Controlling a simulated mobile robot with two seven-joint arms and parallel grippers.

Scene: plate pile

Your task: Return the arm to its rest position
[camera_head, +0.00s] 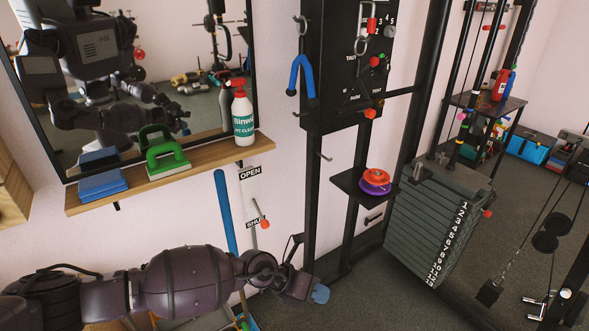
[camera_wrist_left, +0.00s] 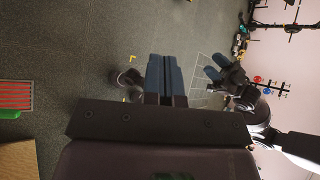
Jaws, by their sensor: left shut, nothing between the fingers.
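My left arm reaches in from the left of the head view, below the shelf. Its gripper (camera_head: 320,293) has blue fingertips and hangs in front of the wall and rack post. In the left wrist view the two blue fingers (camera_wrist_left: 165,75) lie side by side, shut and empty, with grey floor beyond. My right gripper (camera_wrist_left: 219,67) shows small in that view, with its two blue fingers apart and nothing visible between them.
A weight stack (camera_head: 437,220) and a rack platform with red and purple discs (camera_head: 375,180) stand right of the gripper.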

